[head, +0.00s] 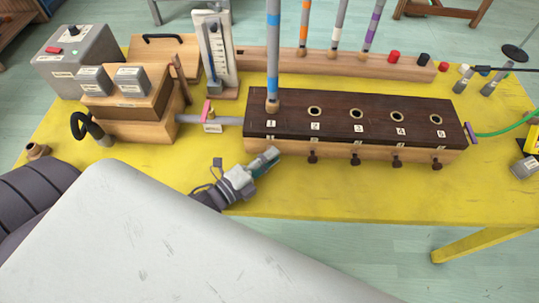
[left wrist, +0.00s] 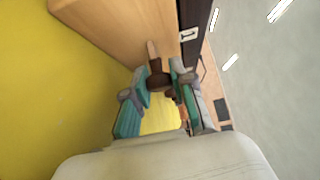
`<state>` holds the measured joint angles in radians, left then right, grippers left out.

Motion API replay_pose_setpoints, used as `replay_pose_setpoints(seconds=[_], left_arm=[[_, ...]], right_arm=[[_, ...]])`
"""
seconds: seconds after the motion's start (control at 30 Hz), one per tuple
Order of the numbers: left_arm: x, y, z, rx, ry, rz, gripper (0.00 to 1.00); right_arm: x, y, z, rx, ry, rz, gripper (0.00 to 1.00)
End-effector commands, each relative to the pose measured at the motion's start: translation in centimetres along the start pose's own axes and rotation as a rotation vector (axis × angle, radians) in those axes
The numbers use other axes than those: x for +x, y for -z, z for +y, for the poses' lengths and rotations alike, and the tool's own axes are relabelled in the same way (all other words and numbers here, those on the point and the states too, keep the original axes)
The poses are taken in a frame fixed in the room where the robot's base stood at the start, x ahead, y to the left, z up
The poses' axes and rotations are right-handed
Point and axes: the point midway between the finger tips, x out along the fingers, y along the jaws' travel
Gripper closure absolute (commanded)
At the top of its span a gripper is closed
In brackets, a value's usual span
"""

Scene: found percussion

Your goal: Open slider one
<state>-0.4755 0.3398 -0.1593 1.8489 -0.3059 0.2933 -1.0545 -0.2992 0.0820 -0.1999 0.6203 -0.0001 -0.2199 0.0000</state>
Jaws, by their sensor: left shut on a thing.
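A dark-topped wooden box (head: 380,120) has a row of numbered holes, with small brown slider knobs on its front under the labels. A tube with blue bands (head: 273,50) stands upright in hole 1. My left gripper (head: 270,157) is at the front of the box below label 1 and hides slider one in the head view. My right gripper is not in view.
The box stands on a yellow table (head: 340,190). A grey pipe joins it to a wooden bellows unit (head: 130,125) at the left, and a green hose (head: 500,131) leaves at the right. Banded tubes stand in a rack (head: 260,57) behind. The table front is clear.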

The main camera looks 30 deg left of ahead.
Motion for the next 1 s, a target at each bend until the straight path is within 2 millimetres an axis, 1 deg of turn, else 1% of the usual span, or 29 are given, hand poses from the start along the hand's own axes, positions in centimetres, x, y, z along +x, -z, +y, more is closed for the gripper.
replay_pose_setpoints(seconds=[0.1,0.17,0.4,0.43,0.5,0.83,0.93,1.0], left_arm=[[-1.3,1.2,0.0,-0.005,-0.006,-0.002,1.00],[-1.7,1.7,0.0,-0.003,-0.005,-0.001,1.00],[-1.8,1.8,0.1,0.000,-0.004,0.000,1.00],[-1.8,1.8,0.1,0.000,-0.004,0.000,0.74],[-1.8,1.8,0.1,0.000,-0.003,0.000,0.64],[-2.0,1.7,0.1,0.000,-0.003,0.000,0.64],[-3.0,1.7,0.1,-0.001,-0.005,-0.001,0.64],[-4.1,1.8,0.1,-0.001,-0.006,-0.001,0.64]], right_arm=[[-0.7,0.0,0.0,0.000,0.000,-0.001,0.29],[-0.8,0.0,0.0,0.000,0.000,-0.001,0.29],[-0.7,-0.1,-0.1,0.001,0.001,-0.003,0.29],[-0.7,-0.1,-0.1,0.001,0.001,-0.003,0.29],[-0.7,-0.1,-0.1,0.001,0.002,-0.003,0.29],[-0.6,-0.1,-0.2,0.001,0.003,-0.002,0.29],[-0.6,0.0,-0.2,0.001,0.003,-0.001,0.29],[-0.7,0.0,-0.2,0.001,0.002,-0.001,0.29]])
